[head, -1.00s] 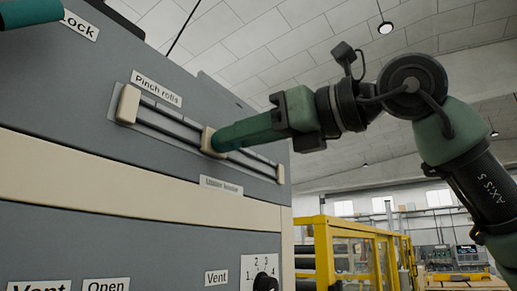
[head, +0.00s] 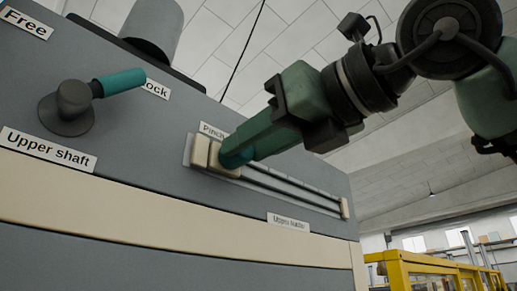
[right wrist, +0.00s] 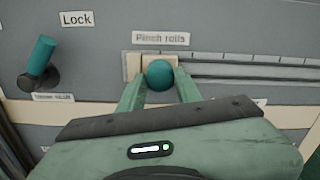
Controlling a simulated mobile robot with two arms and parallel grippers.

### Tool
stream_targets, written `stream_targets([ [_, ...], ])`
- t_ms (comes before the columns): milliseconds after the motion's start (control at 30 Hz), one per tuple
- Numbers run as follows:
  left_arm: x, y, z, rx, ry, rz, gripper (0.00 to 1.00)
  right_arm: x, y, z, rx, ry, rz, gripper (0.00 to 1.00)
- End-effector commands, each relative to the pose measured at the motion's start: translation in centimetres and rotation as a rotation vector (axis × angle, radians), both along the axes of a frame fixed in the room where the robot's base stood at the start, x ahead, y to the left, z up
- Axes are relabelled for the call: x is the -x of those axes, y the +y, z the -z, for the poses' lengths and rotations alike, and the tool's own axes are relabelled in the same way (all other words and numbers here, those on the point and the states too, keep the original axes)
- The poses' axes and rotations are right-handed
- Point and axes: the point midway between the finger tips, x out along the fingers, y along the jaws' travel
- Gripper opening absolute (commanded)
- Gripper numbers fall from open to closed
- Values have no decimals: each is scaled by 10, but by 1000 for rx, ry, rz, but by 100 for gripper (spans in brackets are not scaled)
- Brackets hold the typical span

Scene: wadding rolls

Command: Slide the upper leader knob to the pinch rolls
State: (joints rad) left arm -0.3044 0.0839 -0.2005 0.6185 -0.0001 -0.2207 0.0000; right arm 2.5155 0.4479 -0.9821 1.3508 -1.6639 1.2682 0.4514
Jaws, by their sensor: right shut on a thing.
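The upper leader knob is a teal ball (right wrist: 159,75) on a cream sliding block (head: 220,160), on a horizontal slotted rail (head: 290,186) in the grey machine panel. The block stands at the rail's left end, beside the cream end block (head: 200,152); I cannot tell whether they touch. The "Pinch rolls" label (right wrist: 161,38) is just above that end. My right gripper (head: 238,156) is shut on the knob; in the right wrist view its fingers lie on both sides of the ball. My left gripper is not in view.
A teal-handled lever (head: 120,81) labelled "Upper shaft" sticks out left of the rail, between "Free" and "Lock" labels. The "Upper leader" label (head: 288,222) is below the rail. A yellow frame (head: 425,270) stands beyond the machine at right.

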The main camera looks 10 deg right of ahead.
Motion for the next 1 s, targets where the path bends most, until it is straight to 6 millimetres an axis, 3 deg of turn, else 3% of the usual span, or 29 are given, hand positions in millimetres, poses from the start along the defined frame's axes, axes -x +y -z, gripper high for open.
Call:
stream_targets([
  [33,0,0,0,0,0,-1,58,1,3,2,5,2,-6,0],
  [67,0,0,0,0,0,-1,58,1,3,2,5,2,-6,36],
  [133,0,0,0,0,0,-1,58,1,3,2,5,2,-6,56],
  [533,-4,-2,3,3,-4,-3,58,6,-3,1,1,-1,-3,56],
  [1000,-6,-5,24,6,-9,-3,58,60,-42,2,4,0,-5,56],
])
